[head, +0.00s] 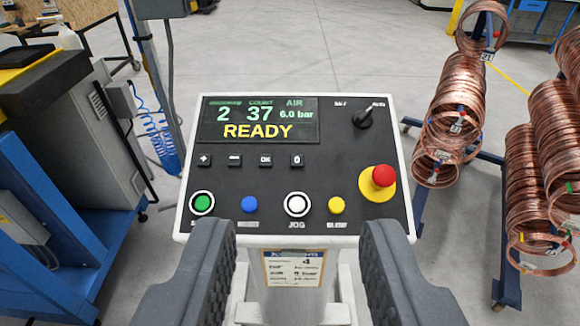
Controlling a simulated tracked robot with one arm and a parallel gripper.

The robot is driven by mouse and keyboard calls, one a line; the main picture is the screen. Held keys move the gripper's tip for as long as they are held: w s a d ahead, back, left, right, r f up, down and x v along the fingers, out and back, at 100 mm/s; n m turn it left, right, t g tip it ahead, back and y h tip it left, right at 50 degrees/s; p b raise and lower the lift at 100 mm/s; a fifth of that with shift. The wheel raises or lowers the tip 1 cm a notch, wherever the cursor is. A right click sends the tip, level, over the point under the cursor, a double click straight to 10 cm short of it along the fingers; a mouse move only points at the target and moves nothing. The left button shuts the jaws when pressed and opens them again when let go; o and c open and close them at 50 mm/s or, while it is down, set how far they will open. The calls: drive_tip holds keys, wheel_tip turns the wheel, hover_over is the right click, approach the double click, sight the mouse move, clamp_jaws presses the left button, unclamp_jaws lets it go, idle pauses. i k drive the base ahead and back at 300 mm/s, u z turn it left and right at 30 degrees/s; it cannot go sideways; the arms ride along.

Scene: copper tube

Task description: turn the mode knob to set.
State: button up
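The control panel (340,197) is a black slanted face with a white rim, straight ahead of me. The mode knob (364,118) is a black knob at the panel's top right. Its pointer is tilted up and to the right, toward the right-hand label, which I cannot read clearly. A label at its upper left seems to read SET. The display (258,121) shows READY, 2, 37 and 6.0 bar. My gripper (288,232) is open and empty, with its two dark fingers wide apart at the panel's near edge, below and apart from the knob.
A red emergency button (383,176) on a yellow base stands out below the knob. Green, blue, white and yellow buttons line the panel's lower edge. Copper coils (455,110) hang on a rack at the right. A blue machine (75,160) stands at the left.

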sight(361, 120)
drive_tip(key=u, duration=0.35)
drive_tip(key=i, duration=1.15)
drive_tip(key=z, duration=0.45)
